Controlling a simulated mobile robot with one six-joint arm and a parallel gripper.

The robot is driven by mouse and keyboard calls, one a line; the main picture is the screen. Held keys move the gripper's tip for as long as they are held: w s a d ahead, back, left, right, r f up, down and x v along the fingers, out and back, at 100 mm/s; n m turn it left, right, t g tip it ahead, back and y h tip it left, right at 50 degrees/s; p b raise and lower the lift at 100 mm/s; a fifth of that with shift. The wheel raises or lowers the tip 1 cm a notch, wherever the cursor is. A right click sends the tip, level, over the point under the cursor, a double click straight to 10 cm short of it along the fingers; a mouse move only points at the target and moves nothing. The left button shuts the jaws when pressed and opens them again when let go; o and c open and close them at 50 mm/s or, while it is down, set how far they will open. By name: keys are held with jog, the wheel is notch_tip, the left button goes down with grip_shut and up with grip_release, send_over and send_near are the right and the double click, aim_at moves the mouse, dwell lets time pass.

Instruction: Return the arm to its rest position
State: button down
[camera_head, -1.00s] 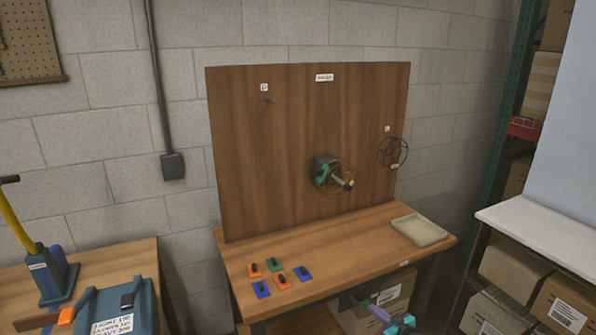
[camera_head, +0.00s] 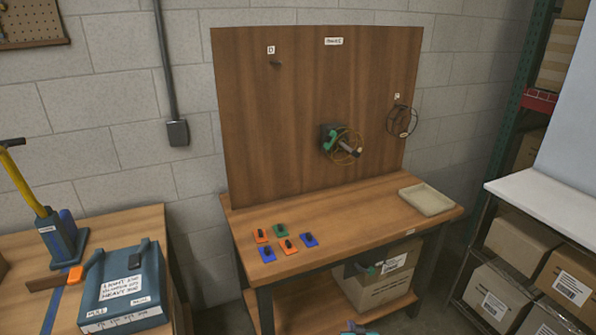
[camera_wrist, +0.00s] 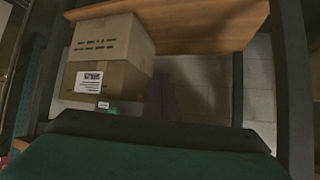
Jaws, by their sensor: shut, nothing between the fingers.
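My arm shows low in the head view, in front of the workbench's front edge. A purple and teal piece of my arm shows at the bottom edge. In the wrist view, a dark bar and a dark green surface of my own fill the lower part. A dark wire cage (camera_head: 402,121) hangs at the board's right.
The workbench (camera_head: 355,215) holds several orange, blue and green pieces (camera_head: 286,246) and a beige tray (camera_head: 427,200). Cardboard boxes (camera_head: 375,295) stand below it, also in the wrist view (camera_wrist: 108,75). A side table (camera_head: 115,225) with a blue case (camera_head: 125,290) is left; shelving is right.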

jog(key=s+d+f+m+g+h, duration=0.1)
jog(key=s+f+g, duration=0.3)
jog(key=s, duration=0.7)
jog(key=s+f+m+g+h, duration=0.15)
jog(key=s+f+g, duration=0.25)
jog(key=s, duration=0.7)
jog(key=s+a+r+n+g+y, duration=0.1)
jog(key=s+g, duration=0.3)
jog(key=s, duration=0.5)
jog(key=s+a+r+n+g+y, duration=0.1)
jog(key=s+a+r+g, duration=0.1)
jog(key=s, duration=0.8)
jog(key=a+g, duration=0.1)
jog(key=g, duration=0.1)
jog(key=shift+s+a+g+b, duration=0.15)
jog(key=shift+a+g+b, duration=0.05)
jog(key=shift+g+b, duration=0.2)
